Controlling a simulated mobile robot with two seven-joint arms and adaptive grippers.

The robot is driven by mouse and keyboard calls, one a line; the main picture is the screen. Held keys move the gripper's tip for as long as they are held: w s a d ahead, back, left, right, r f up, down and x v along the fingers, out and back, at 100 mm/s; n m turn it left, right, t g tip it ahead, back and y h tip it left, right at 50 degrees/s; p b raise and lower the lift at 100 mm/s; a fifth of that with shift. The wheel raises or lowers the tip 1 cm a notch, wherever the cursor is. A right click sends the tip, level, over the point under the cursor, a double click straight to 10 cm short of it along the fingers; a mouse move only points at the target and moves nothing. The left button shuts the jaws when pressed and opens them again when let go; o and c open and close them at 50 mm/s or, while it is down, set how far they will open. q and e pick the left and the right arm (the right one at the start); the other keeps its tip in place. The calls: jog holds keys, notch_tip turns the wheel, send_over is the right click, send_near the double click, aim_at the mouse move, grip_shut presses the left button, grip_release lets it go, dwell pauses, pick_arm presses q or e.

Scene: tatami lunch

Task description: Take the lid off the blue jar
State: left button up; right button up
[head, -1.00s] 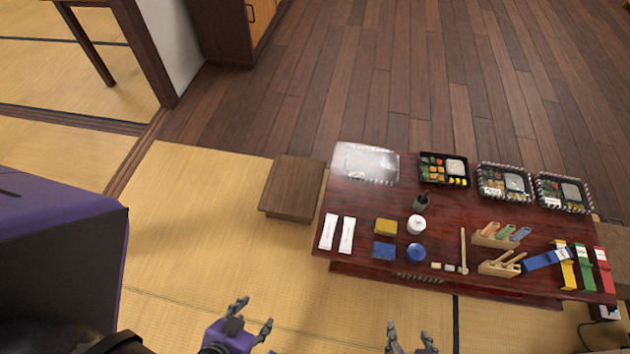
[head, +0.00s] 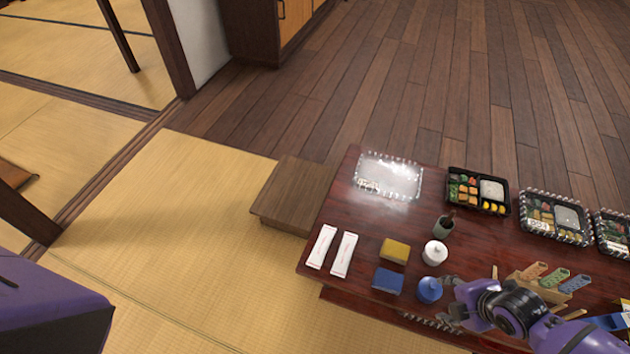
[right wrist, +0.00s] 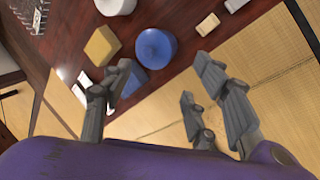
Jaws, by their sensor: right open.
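The blue jar (head: 429,290) stands upright near the front edge of the dark red table, with its round blue lid and small knob on top. In the right wrist view the blue jar (right wrist: 155,48) shows from above, beyond the fingertips. My right gripper (head: 452,302) is open and empty, just to the right of the jar in the head view. In the right wrist view its fingers (right wrist: 165,75) are spread wide, with the jar ahead of the gap between them. I cannot tell whether any finger touches the jar. My left gripper is not in view.
A white lidded jar (head: 435,253), a yellow block (head: 395,251) and a blue block (head: 387,281) sit close to the blue jar. A dark cup (head: 444,226) stands behind. Wooden holders (head: 540,289) are to the right, partly behind my arm. Two white packets (head: 332,250) lie left.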

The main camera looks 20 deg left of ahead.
aim_at(432, 290)
jog(key=b+x, duration=0.1)
jog(key=x, duration=0.2)
jog(key=w+b+x, duration=0.1)
jog(key=x, duration=0.3)
jog(key=shift+a, duration=0.1)
jog(key=shift+r, duration=0.1)
jog(key=c, duration=1)
